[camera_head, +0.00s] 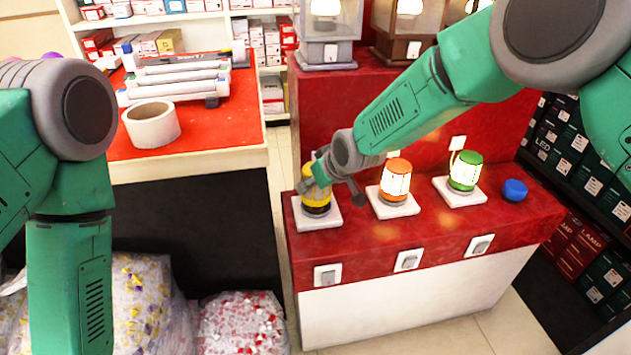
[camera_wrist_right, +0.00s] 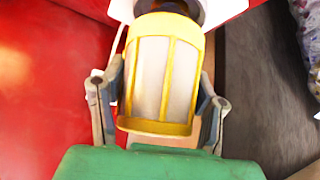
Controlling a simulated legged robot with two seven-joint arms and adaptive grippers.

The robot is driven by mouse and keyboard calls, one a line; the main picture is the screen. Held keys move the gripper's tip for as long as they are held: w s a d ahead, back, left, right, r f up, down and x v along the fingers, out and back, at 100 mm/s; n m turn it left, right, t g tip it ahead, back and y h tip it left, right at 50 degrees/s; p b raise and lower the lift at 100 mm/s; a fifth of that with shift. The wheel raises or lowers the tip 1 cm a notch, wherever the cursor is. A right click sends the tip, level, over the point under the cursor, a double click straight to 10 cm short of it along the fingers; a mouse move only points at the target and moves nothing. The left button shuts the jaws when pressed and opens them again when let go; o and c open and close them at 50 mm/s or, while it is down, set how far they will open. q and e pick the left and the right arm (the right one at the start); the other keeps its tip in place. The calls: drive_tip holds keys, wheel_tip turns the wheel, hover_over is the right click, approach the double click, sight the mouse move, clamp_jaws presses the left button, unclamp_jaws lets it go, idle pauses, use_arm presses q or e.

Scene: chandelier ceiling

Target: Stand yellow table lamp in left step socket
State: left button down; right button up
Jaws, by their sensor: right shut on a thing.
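The yellow table lamp (camera_head: 316,200) stands upright at the left white step socket (camera_head: 318,217) on the red display step. Its lamp is unlit. My right gripper (camera_head: 327,182) is shut around the lamp from above and hides its upper part. In the right wrist view the lamp (camera_wrist_right: 160,75) shows a pale shade with yellow bars, and the right gripper's fingers (camera_wrist_right: 158,100) are on both sides of it. Its dark base meets a white plate at the top of that view. Whether it is fully seated cannot be told. My left gripper is out of view; only the left arm shows.
A lit orange lamp (camera_head: 396,180) and a lit green lamp (camera_head: 464,171) stand in the sockets to the right. A blue knob-like thing (camera_head: 514,190) lies beyond them. Switches (camera_head: 328,275) line the front face. A red-topped counter (camera_head: 220,133) with a tape roll (camera_head: 151,124) is at left.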

drive_tip(key=shift+f+b, duration=0.35)
drive_tip(key=shift+f, duration=0.45)
idle(0.7)
drive_tip(key=o, duration=1.4)
